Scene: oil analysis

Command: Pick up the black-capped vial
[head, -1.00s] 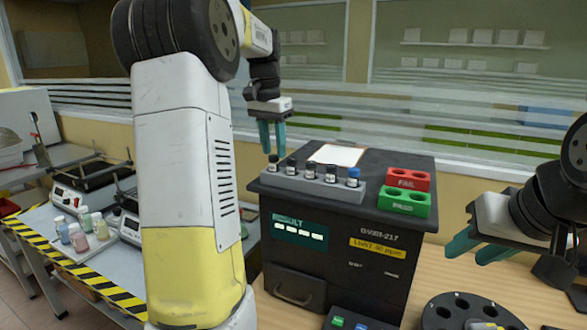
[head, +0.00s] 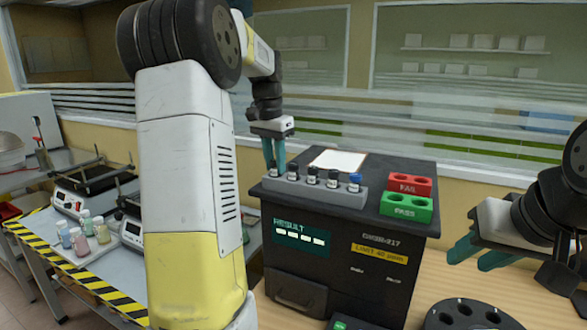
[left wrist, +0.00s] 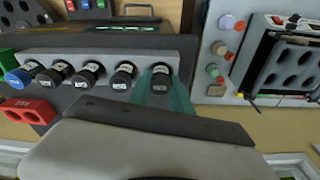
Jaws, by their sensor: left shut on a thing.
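A grey rack (head: 318,192) on top of the black analyser holds a row of small vials, several with black caps and one with a blue cap (head: 355,178) at the right end. My left gripper (head: 273,168) is shut on the leftmost black-capped vial (head: 273,170), at the rack's left end. In the left wrist view this vial (left wrist: 161,79) sits between the teal fingers, still at the rack; its lower part is hidden. My right gripper (head: 478,256) is open and empty, at the right above the wooden table.
The black analyser (head: 330,260) has a red FAIL block (head: 408,186) and a green PASS block (head: 406,208) on its top right. A black round holder (head: 466,314) stands in front at right. A side bench with pastel bottles (head: 80,240) is at left.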

